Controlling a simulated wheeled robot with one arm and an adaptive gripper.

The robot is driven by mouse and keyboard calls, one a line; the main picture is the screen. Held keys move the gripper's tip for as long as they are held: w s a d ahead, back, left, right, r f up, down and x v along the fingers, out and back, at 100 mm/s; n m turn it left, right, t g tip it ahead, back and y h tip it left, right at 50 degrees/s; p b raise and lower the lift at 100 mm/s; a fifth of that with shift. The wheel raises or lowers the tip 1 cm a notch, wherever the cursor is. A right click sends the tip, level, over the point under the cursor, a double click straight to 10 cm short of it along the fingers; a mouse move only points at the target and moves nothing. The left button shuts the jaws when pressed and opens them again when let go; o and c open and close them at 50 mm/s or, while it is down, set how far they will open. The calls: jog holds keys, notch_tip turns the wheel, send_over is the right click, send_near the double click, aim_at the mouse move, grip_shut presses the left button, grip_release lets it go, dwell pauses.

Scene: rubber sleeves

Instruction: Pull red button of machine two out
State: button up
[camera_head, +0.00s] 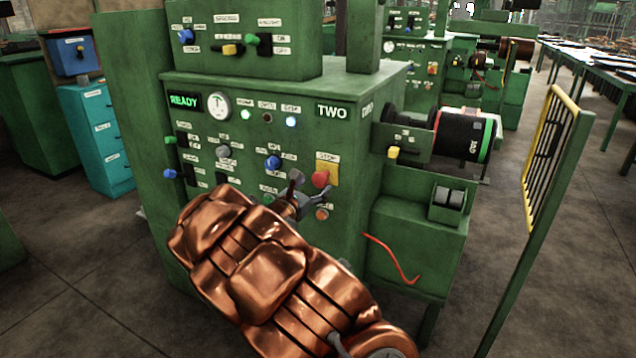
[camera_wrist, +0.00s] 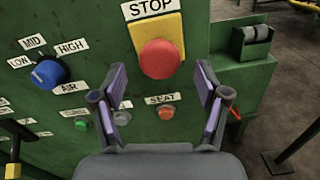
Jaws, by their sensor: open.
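The red stop button (camera_head: 320,178) sits on a yellow plate on the green front panel of machine two (camera_head: 340,140), right of the blue knob. In the wrist view the red button (camera_wrist: 161,59) is a round dome under a STOP label, and it lies beyond and between the fingertips. My gripper (camera_head: 312,190) is open and empty in front of the panel, just below and left of the button in the head view. In the wrist view its two purple-padded fingers (camera_wrist: 163,95) stand apart on either side of the button's lower part. I cannot tell whether they touch the panel.
A blue knob (camera_wrist: 48,72) and an orange SEAT button (camera_wrist: 166,112) are close by on the panel. A black and green cylinder (camera_head: 466,135) juts from the machine's right side. A yellow-framed guard (camera_head: 545,150) stands at the right. The floor between is clear.

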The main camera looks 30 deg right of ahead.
jog(key=v, duration=0.8)
jog(key=shift+a, duration=0.15)
jog(key=shift+s, duration=0.1)
dwell(0.4)
jog(key=s+d+r+m+g, duration=0.1)
jog(key=s+d+m+g, duration=0.3)
jog(key=s, duration=0.4)
jog(key=s+d+r+m+g, duration=0.1)
jog(key=s+d+m+g, duration=0.25)
jog(key=s+m, duration=0.4)
jog(key=s+a+f+m+g+y, duration=0.2)
jog(key=s+f+m+g+y, duration=0.15)
jog(key=s, duration=0.75)
jog(key=s+a+f+m+y, duration=0.35)
jog(key=s+a+y, duration=0.35)
jog(key=a, duration=0.4)
jog(key=s+a+f+m+y, duration=0.2)
jog(key=s+a+m+y, duration=0.25)
jog(key=s+a, duration=0.55)
notch_tip(320, 180, up, 15)
jog(key=w+a+n+p, duration=0.1)
jog(key=w+p, duration=0.1)
jog(key=p, duration=1.2)
jog(key=shift+y, duration=0.4)
